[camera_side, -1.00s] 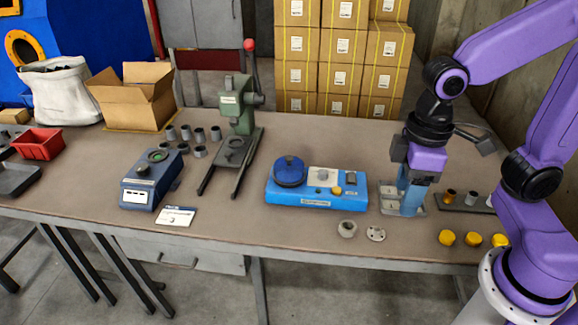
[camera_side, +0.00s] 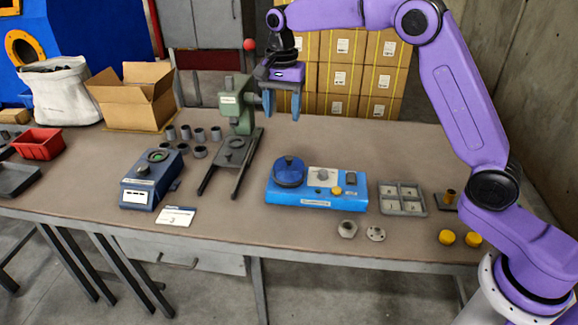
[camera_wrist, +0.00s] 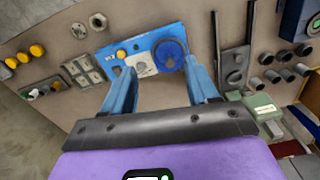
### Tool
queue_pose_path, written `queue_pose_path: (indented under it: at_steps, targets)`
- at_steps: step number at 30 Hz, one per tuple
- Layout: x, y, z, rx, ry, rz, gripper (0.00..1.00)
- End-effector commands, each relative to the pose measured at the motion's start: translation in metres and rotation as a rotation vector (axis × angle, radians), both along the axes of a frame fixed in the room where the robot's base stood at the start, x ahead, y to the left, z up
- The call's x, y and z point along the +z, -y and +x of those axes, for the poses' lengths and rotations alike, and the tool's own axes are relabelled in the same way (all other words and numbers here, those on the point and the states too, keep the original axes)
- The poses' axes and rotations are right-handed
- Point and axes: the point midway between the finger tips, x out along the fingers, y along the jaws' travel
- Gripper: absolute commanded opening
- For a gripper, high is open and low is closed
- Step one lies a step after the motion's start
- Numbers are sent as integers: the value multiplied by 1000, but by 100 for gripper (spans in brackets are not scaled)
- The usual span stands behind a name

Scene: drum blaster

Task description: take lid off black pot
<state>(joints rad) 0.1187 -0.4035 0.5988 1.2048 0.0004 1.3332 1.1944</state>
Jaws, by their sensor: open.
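No black pot can be made out in either view. The nearest match is a round dark-blue bowl with a cover (camera_side: 289,171) on the left end of a light-blue machine (camera_side: 305,200). The bowl (camera_wrist: 168,56) and machine (camera_wrist: 113,50) also show in the wrist view. My gripper (camera_side: 282,115) is open and empty, fingers pointing down, high over the back of the table beside the green press. In the wrist view, its blue fingers (camera_wrist: 160,75) are spread apart, with the machine beyond them.
A green lever press (camera_side: 237,105) stands left of my gripper, with several grey cups (camera_side: 200,135) beside it. A dark-blue device (camera_side: 150,180) sits further left. A grey divided tray (camera_side: 402,199) and yellow knobs (camera_side: 446,237) lie right.

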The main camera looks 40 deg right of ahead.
Motion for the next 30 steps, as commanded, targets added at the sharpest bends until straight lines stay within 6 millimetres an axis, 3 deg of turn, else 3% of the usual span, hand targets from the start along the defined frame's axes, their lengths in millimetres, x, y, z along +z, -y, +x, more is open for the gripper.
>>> queue_pose_path:
  at_steps: [4, 10, 17, 30]
  targets:
    - [-10, 26, 36, -239, -3, -1, 59]
    - [-20, 57, 61, -469, -5, 0, 59]
    - [-29, 69, 68, -551, -8, -2, 59]
    - [-107, 69, 67, -548, -10, -2, 59]
